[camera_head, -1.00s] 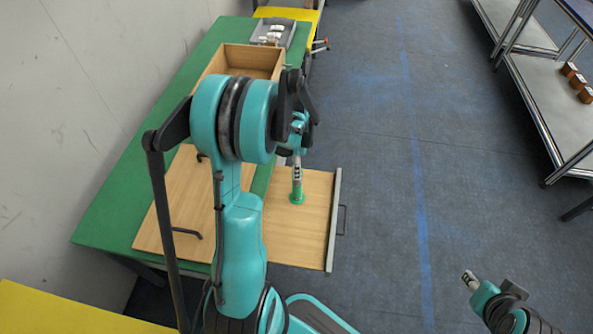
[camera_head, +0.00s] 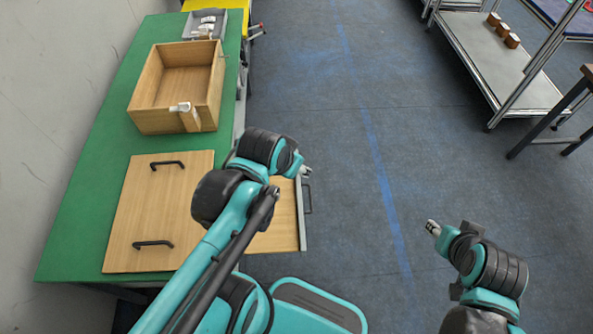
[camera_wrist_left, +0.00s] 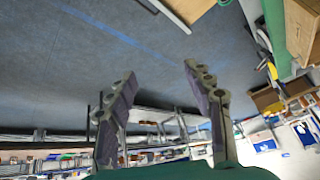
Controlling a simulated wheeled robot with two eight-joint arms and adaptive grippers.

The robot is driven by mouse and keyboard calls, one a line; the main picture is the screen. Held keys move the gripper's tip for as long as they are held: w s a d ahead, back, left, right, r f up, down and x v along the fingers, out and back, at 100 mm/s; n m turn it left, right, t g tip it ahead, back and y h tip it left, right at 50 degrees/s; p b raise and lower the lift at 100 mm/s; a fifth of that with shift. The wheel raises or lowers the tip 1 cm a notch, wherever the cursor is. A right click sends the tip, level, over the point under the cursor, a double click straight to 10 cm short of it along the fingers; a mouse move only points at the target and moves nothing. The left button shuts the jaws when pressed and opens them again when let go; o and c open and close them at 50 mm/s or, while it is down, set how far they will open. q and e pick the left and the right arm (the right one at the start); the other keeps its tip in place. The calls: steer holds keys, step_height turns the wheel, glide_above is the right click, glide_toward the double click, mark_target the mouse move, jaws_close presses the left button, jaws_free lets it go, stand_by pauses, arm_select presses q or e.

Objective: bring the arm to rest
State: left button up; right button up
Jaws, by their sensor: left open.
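My left arm comes in from the lower left in the head view, folded low over the right side of the green table. My left gripper (camera_head: 304,171) points right over the pulled-out wooden drawer. In the left wrist view its two fingers (camera_wrist_left: 160,85) are spread apart with nothing between them, and floor and shelving show behind. My right gripper (camera_head: 432,227) is held over bare floor at the lower right. It is too small to tell whether its jaws are open.
The green table (camera_head: 75,215) bears a wooden board with two black handles (camera_head: 140,220), an open wooden box (camera_head: 150,120) with a white device (camera_head: 185,110) at its front wall, and a grey tray (camera_head: 205,18). Metal shelving (camera_head: 490,70) stands at the upper right. Floor between is clear.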

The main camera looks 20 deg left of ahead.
arm_select(q)
steer(key=shift+s+d+n+t, duration=0.5)
steer(key=shift+s+d+n, duration=0.2)
steer(key=shift+s+d, duration=0.35)
steer(key=shift+w, duration=0.1)
